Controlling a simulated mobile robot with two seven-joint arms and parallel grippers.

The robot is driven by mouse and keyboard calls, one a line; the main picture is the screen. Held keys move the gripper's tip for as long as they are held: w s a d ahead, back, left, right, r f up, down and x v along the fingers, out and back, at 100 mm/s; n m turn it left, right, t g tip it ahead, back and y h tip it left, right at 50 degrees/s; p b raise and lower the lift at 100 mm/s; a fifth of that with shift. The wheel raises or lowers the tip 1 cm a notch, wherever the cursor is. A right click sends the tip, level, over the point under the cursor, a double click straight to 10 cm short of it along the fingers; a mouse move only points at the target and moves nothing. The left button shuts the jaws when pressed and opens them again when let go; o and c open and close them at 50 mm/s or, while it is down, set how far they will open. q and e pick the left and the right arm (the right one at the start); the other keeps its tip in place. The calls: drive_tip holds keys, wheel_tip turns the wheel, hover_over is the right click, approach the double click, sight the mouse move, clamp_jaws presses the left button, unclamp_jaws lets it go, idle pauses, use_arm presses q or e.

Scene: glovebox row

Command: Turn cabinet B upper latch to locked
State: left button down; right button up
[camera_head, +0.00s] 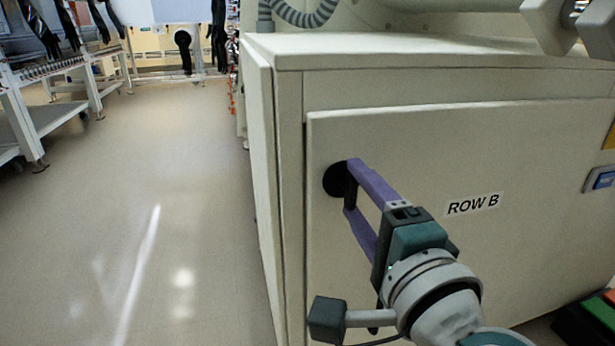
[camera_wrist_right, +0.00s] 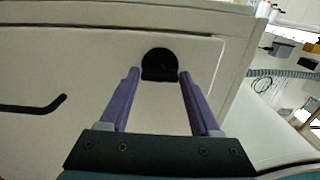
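The black round latch (camera_head: 336,180) sits near the upper left corner of the cabinet door marked ROW B (camera_head: 472,204). A short dark handle part stands out from its disc. My right gripper (camera_head: 349,188) has purple fingers set apart, one above the other, with the tips at the latch. In the right wrist view the latch (camera_wrist_right: 160,62) shows between and just beyond the two open fingertips (camera_wrist_right: 159,73). I cannot tell whether either finger touches it. My left gripper is not in view.
The cabinet's left edge (camera_head: 265,190) borders a clear floor aisle (camera_head: 180,200). White benches (camera_head: 45,110) stand at the far left. A green and orange item (camera_head: 600,312) is at the lower right.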

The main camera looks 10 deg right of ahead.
drive_tip(key=shift+o, duration=1.4)
drive_tip(key=s+p, duration=0.1)
drive_tip(key=s, duration=0.9)
drive_tip(key=shift+d+p, duration=0.15)
drive_tip(key=shift+p, duration=0.2)
drive_tip(key=shift+r, duration=0.1)
